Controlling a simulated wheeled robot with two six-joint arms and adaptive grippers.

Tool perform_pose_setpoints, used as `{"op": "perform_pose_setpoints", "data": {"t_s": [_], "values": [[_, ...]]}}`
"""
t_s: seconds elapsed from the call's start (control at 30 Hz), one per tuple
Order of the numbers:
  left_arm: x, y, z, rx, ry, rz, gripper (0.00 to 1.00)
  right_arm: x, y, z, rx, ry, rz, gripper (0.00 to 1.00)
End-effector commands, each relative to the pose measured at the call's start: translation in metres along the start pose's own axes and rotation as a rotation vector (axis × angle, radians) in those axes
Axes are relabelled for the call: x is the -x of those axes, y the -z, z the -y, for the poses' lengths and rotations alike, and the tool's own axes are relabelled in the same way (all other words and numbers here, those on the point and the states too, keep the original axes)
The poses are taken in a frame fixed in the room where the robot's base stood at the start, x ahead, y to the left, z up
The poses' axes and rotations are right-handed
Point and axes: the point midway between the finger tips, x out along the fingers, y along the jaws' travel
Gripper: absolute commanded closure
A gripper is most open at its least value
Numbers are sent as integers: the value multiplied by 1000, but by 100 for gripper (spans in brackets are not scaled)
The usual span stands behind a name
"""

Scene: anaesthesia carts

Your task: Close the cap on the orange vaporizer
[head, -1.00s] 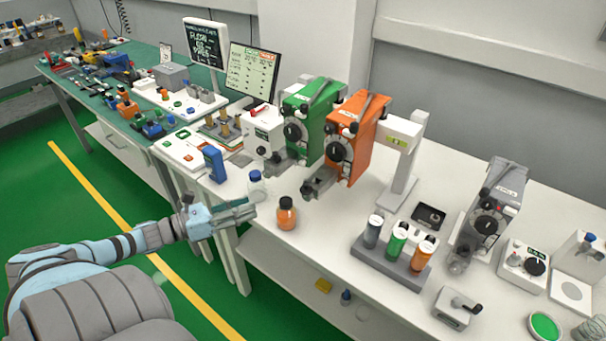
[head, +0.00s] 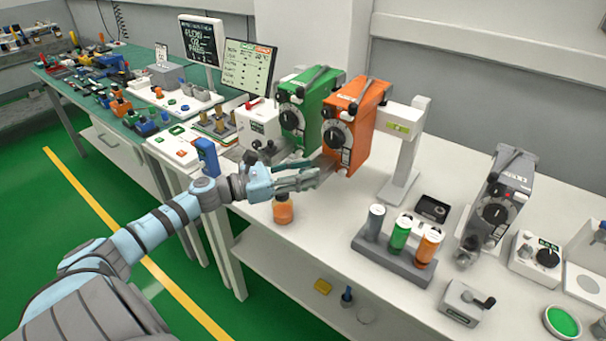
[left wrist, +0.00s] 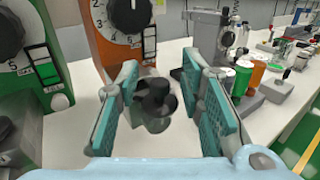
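The orange vaporizer (head: 350,130) stands on the white bench, right of the green vaporizer (head: 304,105). My left gripper (head: 315,172) is at the low front of the orange vaporizer and hides its filler part in the head view. In the left wrist view the two teal finger pads (left wrist: 160,105) stand apart. The dark filler cap (left wrist: 155,98) shows between them, over a blurred grey filler spout (left wrist: 157,122). I cannot tell whether the cap touches a finger. The orange vaporizer's dial also shows in the left wrist view (left wrist: 128,15). My right gripper is not in view.
An orange bottle (head: 283,209) stands on the bench just below my left gripper. A rack of grey, green and orange bottles (head: 395,263) and a grey vaporizer (head: 497,205) stand to the right. A white post with a display (head: 404,150) stands right of the orange vaporizer.

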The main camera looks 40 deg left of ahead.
Motion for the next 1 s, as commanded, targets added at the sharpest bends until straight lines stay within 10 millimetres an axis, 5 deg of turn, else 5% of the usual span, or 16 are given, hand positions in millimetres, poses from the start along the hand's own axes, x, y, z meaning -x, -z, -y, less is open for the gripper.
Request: {"op": "perform_pose_setpoints", "data": {"t_s": [0.17, 0.4, 0.73, 1.0], "values": [[0, 0, 0, 0, 0, -1, 65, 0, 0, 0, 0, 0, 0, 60], [0, 0, 0, 0, -1, -1, 100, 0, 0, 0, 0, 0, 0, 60], [0, -1, -1, 0, -20, 0, 100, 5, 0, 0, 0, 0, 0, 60], [-4, -5, 0, 5, -131, 1, 100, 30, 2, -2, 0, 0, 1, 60]]}}
